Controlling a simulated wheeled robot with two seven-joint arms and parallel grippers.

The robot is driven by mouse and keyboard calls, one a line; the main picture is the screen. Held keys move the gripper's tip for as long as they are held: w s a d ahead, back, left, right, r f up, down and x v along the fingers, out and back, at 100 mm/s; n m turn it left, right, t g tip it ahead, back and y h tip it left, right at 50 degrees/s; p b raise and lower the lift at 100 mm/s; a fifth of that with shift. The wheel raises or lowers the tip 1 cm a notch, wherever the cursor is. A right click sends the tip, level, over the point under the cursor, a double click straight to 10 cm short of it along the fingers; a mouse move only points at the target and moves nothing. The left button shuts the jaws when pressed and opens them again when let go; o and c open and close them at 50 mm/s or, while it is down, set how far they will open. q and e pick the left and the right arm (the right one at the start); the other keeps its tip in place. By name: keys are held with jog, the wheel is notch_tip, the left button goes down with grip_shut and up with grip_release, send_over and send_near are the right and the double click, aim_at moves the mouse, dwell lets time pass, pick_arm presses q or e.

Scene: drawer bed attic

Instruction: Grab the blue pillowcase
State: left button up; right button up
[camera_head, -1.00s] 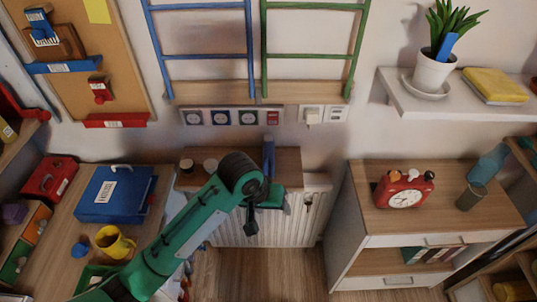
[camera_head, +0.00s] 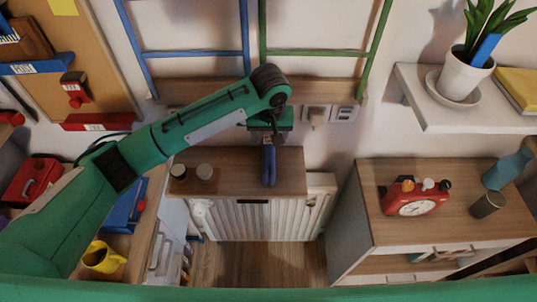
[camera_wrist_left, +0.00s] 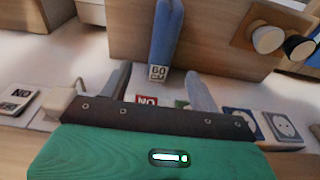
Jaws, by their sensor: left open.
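A narrow blue thing that I take for the blue pillowcase (camera_head: 268,165) hangs over the front edge of the wooden shelf above the radiator. My left gripper (camera_head: 268,137) is at the back end of this strip, above the shelf. In the left wrist view its two fingers (camera_wrist_left: 158,82) are spread, with the strip's tagged end lying just beyond and between the tips. Nothing is held. My right gripper is out of view.
Wall sockets (camera_head: 330,114) and ladders are behind. A cabinet with a red clock (camera_head: 415,197) stands at right, a yellow mug (camera_head: 101,258) at lower left.

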aim_at(268, 150)
pick_arm(q)
jog(key=f, duration=0.3)
jog(key=shift+w+f, duration=0.25)
jog(key=shift+w, duration=0.15)
notch_tip(268, 150, down, 3)
jog(key=shift+w+a+r+p, duration=0.1)
jog(key=shift+w+p, duration=0.05)
jog(key=shift+p, duration=0.5)
notch_tip(268, 150, down, 4)
jog(key=shift+w+a+r+p, duration=0.1)
jog(key=shift+w+p, duration=0.05)
jog(key=shift+p, duration=0.35)
jog(key=shift+f, duration=0.25)
jog(key=c, duration=1.1)
jog(key=shift+c, duration=0.5)
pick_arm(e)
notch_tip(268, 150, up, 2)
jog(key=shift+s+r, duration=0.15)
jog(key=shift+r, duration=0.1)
pick_arm(q)
jog(key=shift+r, duration=0.15)
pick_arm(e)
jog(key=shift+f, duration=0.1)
